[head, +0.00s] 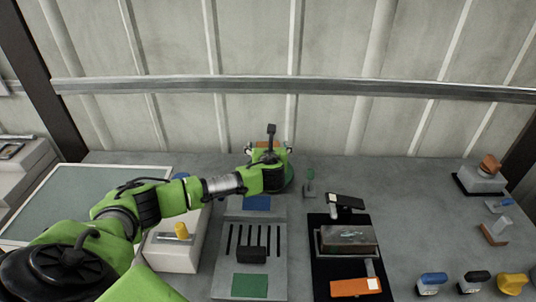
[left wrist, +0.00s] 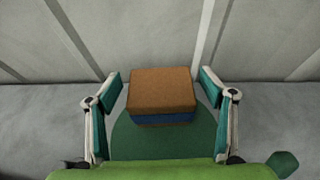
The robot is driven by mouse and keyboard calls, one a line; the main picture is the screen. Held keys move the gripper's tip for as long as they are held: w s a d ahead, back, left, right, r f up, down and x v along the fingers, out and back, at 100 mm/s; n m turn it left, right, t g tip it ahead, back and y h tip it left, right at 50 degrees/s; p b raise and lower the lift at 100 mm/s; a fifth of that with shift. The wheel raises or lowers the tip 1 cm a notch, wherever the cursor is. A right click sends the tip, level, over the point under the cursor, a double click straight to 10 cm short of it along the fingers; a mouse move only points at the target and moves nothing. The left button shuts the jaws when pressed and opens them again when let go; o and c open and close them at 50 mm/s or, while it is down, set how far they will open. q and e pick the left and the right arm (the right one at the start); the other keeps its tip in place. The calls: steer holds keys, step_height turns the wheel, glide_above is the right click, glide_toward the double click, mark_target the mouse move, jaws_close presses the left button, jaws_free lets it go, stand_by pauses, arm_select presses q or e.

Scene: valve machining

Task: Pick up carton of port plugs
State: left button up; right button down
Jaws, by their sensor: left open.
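A brown carton (left wrist: 161,90) with a dark blue lower band, which I take to be the carton of port plugs, sits on a round green pad (left wrist: 150,140) in the left wrist view. My left gripper (left wrist: 160,84) is open, with one finger on each side of the carton and a gap at both sides. In the head view my left gripper (head: 268,150) reaches to the back of the table and mostly hides the carton. My right gripper is not in view.
The grey table (head: 420,200) has free room right of centre. A black mat with a metal block (head: 347,239) lies nearer. Yellow, black and blue-topped items line the front right. A ribbed wall rises behind.

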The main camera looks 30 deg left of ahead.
arm_select(q)
steer(key=c, duration=1.5)
steer(key=shift+r, duration=0.1)
